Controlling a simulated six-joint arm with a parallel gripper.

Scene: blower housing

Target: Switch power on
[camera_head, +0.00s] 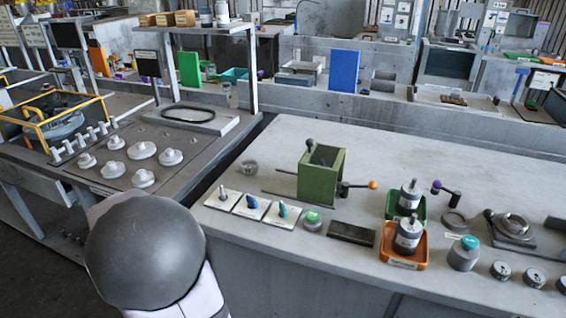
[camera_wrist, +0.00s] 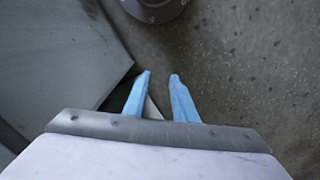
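Three white plates stand in a row near the front left of the right-hand bench. The left one carries a grey lever switch (camera_head: 222,194), the middle one a blue switch (camera_head: 252,204), the right one a teal switch (camera_head: 283,212). A grey button with a green top (camera_head: 312,219) is beside them. Their labels are too small to read, so I cannot tell which is the power switch. My gripper (camera_wrist: 160,73) shows in the wrist view with its two blue fingers apart and nothing between them, over the concrete floor. It is hidden in the head view.
A green open box (camera_head: 321,175) with rods stands behind the switches. A black block (camera_head: 351,233), an orange tray (camera_head: 404,259) and a green tray (camera_head: 420,211) holding cylinders are to their right. The left bench (camera_head: 70,180) holds several round weights. The right bench's back middle is clear.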

